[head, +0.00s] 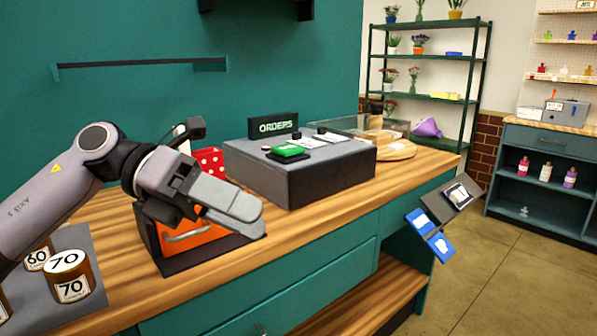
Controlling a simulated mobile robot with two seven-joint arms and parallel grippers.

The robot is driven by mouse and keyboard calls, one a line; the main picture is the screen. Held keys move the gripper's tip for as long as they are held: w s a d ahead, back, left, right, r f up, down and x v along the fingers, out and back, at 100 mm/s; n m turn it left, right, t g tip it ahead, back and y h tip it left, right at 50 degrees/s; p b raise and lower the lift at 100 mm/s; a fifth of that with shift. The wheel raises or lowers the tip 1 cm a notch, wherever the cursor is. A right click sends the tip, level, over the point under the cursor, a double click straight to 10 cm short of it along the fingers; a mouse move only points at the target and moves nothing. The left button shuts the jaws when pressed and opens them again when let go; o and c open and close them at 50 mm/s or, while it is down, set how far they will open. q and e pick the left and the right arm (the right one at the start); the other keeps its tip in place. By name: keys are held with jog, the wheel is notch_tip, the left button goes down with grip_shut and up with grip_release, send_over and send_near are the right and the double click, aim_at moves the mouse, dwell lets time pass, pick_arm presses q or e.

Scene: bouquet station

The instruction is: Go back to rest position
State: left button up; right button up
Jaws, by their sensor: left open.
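My left arm comes in from the left, and its grey gripper (240,210) is over the wooden counter (330,220). Its fingers point right and slightly down, in front of the left end of a dark grey block. They are open, and I see nothing held between them. The gripper partly hides an orange box (190,238) with a handle in a dark holder and a red box with white dots (209,161) behind it. My right gripper is not in view.
Numbered round weights (68,277) stand on a grey mat at lower left. Floor at right is clear.

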pick_arm(q)
notch_tip(320, 180, down, 5)
jog(key=w+d+n+t+h+p, duration=0.25)
jog(key=n+t+h, duration=0.6)
jog(key=n, duration=0.55)
jog(key=a+f+n+t+y+p, duration=0.1)
jog(key=a+f+n+t+y, duration=0.3)
jog(key=f+n+t+y, duration=0.5)
jog(key=a+f+n+t+y+p, duration=0.1)
jog(key=a+f+n+t+y, duration=0.3)
jog(key=f+n, duration=0.65)
jog(key=s+a+f+n+g+y+p, duration=0.1)
jog(key=s+a+f+n+g+y, duration=0.2)
jog(key=s+f, duration=0.5)
jog(key=s+a+f+n+g+y+p, duration=0.1)
jog(key=s+a+f+n+g+y, duration=0.3)
jog(key=s+f+n, duration=0.4)
jog(key=shift+s+a+f+g, duration=0.35)
jog(key=shift+s+a+f, duration=0.05)
jog(key=shift+a, duration=0.1)
